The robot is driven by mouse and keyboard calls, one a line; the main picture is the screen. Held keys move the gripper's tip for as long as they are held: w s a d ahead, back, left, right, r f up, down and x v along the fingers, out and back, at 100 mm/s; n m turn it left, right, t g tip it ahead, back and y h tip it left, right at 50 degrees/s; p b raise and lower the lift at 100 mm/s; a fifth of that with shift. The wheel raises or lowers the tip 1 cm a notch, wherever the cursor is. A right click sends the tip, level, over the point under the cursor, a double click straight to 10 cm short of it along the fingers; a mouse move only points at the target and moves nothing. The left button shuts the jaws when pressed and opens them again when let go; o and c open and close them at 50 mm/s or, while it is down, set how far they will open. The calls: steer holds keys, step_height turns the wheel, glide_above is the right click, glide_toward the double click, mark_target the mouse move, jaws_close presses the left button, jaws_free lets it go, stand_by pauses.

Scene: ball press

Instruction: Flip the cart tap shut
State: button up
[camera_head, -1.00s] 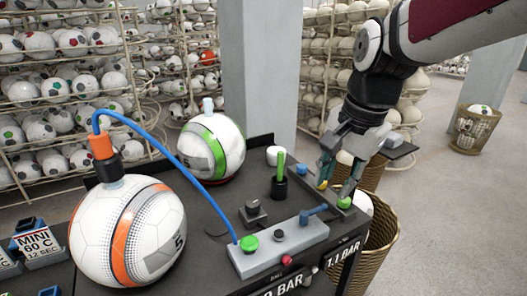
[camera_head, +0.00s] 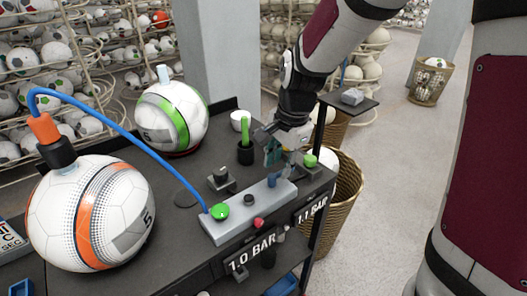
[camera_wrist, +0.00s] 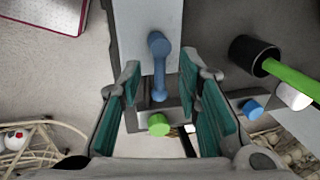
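The grey tap box (camera_head: 224,229) lies on the dark cart top, with the blue hose (camera_head: 130,138) running into its left end. Its blue lever (camera_head: 271,182) is at the right end, partly covered by my gripper (camera_head: 272,158). In the wrist view the blue lever (camera_wrist: 158,62) points along the box (camera_wrist: 145,18), toward a green knob (camera_wrist: 158,125). My gripper (camera_wrist: 163,85) is open, its teal pads on either side of the lever's line. No contact with the lever is visible, and the height gap is unclear.
Orange-striped (camera_head: 92,212) and green-striped (camera_head: 172,116) balls sit left and behind. A wicker basket (camera_head: 345,190) stands right.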

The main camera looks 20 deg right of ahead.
steer(key=shift+w+a+f, duration=0.1)
steer(key=shift+w+f, duration=0.05)
steer(key=shift+f, duration=0.5)
steer(key=shift+w+f, duration=0.1)
steer(key=shift+f, duration=0.5)
steer(key=shift+c, duration=0.5)
jaws_close()
